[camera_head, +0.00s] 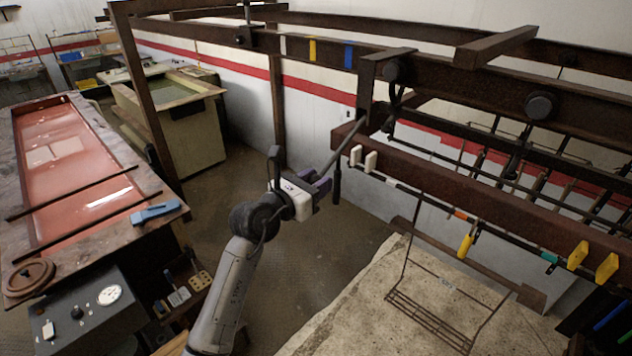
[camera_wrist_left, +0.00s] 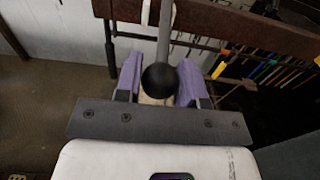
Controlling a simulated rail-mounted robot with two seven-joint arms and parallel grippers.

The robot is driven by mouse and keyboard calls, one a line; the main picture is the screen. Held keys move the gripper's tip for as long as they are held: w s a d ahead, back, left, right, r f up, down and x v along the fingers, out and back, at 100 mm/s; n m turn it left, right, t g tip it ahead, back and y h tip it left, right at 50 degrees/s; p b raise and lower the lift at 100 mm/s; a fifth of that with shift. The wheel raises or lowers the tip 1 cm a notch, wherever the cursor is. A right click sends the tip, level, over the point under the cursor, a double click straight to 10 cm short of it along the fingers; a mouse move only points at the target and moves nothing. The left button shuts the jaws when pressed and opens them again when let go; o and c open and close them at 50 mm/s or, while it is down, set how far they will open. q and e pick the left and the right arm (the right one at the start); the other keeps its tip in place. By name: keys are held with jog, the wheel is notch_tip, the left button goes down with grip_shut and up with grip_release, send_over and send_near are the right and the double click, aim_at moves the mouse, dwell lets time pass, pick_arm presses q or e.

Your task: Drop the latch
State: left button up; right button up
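The latch lever (camera_head: 346,146) is a grey rod that slopes down from the dark rail post to my left gripper. In the left wrist view the rod (camera_wrist_left: 165,38) ends in a round black knob (camera_wrist_left: 160,80). My left gripper (camera_head: 318,184) has purple fingers and reaches up to the rod's lower end. In the head view the fingers largely hide the knob. My right gripper is not in view.
A dark rail (camera_head: 480,190) with white and yellow clips runs to the right. A wire rack (camera_head: 430,318) hangs below it over a pale slab. A red-topped bench (camera_head: 70,160) and a control box (camera_head: 85,310) stand at left. The floor between is open.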

pick_arm(q)
jog(key=shift+c, duration=1)
jog(key=w+d+f+b, duration=0.6)
jog(key=d+f+b, duration=0.1)
jog(key=b, duration=0.7)
jog(key=shift+w+f, duration=0.3)
jog(key=shift+f, duration=0.45)
jog(key=o, duration=0.8)
jog(key=shift+o, duration=0.2)
